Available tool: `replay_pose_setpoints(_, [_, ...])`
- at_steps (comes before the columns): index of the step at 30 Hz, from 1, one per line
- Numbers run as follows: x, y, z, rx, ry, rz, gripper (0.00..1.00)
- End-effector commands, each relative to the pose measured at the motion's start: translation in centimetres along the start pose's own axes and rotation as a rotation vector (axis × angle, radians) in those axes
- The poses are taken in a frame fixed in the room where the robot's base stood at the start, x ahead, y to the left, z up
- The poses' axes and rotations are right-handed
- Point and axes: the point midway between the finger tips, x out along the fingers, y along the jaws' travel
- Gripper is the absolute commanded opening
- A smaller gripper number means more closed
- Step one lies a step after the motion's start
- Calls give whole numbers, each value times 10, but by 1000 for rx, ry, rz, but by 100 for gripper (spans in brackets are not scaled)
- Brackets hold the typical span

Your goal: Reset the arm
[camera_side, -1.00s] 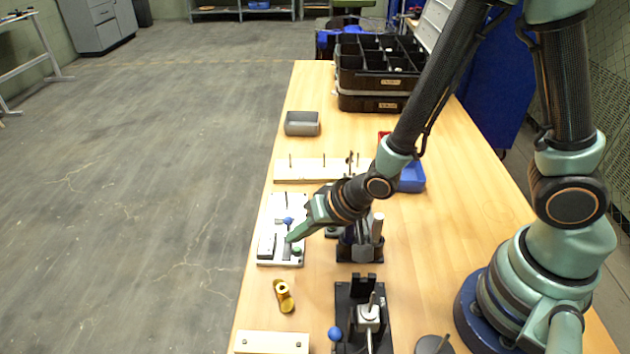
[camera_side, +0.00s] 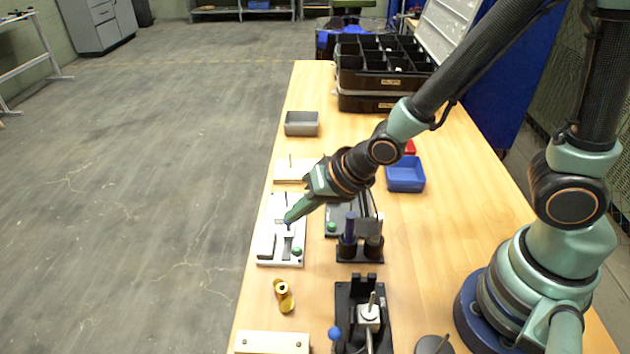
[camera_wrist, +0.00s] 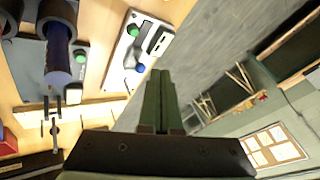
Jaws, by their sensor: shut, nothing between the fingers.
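My gripper (camera_side: 290,219) is at the end of the arm, angled down to the left above the white plate fixture (camera_side: 272,262) at the table's left edge. Its fingers are shut with nothing between them. In the wrist view the gripper's green fingers (camera_wrist: 161,74) are pressed together. The fixture carries a green button (camera_side: 297,251) and a blue knob (camera_wrist: 141,68); the fingertips partly hide the knob in the side view. I cannot tell whether the fingertips touch it.
A black holder (camera_side: 360,256) with a blue-topped cylinder stands right of the fixture. A brass fitting (camera_side: 284,296) and a black clamp fixture (camera_side: 352,296) are nearer. A grey tray (camera_side: 302,124), blue bin (camera_side: 405,175) and black organizer (camera_side: 375,82) stand farther back. The table's left edge is close.

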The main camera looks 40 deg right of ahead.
Motion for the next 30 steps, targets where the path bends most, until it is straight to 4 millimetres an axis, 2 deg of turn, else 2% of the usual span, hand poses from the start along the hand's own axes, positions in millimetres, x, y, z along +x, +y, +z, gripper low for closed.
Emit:
replay_pose_setpoints(5, [-19, 5, -24, -52, 19, 28, 0])
replay_pose_setpoints(9, [-56, 19, -56, -147, 30, 88, 0])
replay_pose_setpoints(15, [-121, 48, -84, -294, 17, 180, 0])
replay_pose_setpoints(18, [-151, 62, -89, -358, 1, 219, 0])
replay_pose_setpoints(22, [-179, 76, -88, -420, -23, 253, 0])
replay_pose_setpoints(25, [-190, 81, -86, -447, -37, 267, 0])
replay_pose_setpoints(30, [-195, 84, -84, -461, -47, 274, 0])
